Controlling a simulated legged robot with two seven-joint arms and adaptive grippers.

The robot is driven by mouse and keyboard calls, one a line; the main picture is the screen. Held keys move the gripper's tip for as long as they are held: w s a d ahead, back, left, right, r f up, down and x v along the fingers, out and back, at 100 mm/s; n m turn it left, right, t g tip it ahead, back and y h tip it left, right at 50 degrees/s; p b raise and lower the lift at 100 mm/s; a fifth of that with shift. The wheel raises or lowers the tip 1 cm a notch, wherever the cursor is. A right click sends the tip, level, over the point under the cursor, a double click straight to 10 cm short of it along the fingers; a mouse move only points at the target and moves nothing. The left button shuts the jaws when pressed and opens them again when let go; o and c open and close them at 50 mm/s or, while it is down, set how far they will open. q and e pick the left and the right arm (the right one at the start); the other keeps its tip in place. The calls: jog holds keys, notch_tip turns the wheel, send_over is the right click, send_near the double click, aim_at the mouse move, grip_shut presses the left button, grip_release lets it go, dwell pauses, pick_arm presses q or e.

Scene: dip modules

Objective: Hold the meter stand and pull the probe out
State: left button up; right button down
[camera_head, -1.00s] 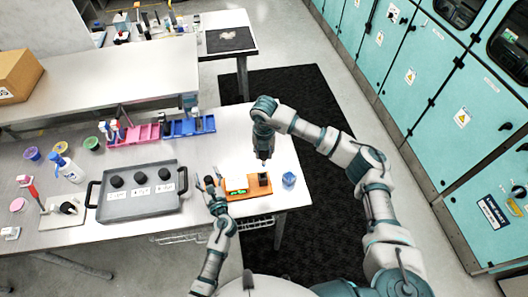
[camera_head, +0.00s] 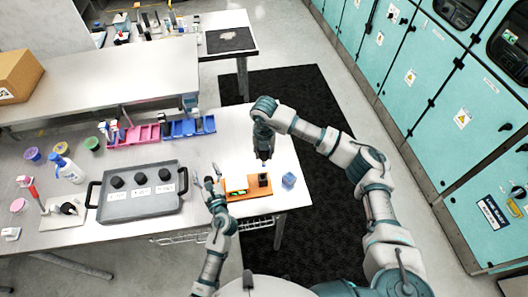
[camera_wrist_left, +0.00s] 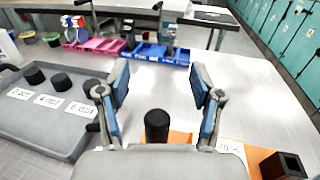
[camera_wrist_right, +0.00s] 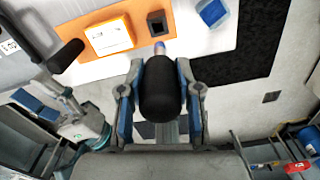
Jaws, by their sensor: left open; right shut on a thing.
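The meter stand (camera_head: 250,194) has an orange base with a small lit meter (camera_head: 237,184) and a black socket block (camera_head: 264,181). It also shows in the right wrist view (camera_wrist_right: 88,52), and the block's square opening shows in the left wrist view (camera_wrist_left: 283,163). My right gripper (camera_wrist_right: 157,92) is shut on the black probe (camera_wrist_right: 158,95). The probe's tip appears outside the block, above it. My left gripper (camera_head: 208,184) is open at the stand's left. In its wrist view a black cylinder (camera_wrist_left: 157,126) stands between the open fingers (camera_wrist_left: 160,95), apparently ungripped.
A grey tray (camera_head: 137,205) with several black knobs lies left of the stand. A blue cube (camera_head: 289,180) sits right of it, near the table edge. Pink (camera_head: 134,135) and blue (camera_head: 188,127) bins are behind. The table between bins and stand is clear.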

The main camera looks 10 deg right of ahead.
pick_arm(q)
jog(key=v, duration=0.8)
dwell(0.4)
jog(key=shift+s, duration=0.15)
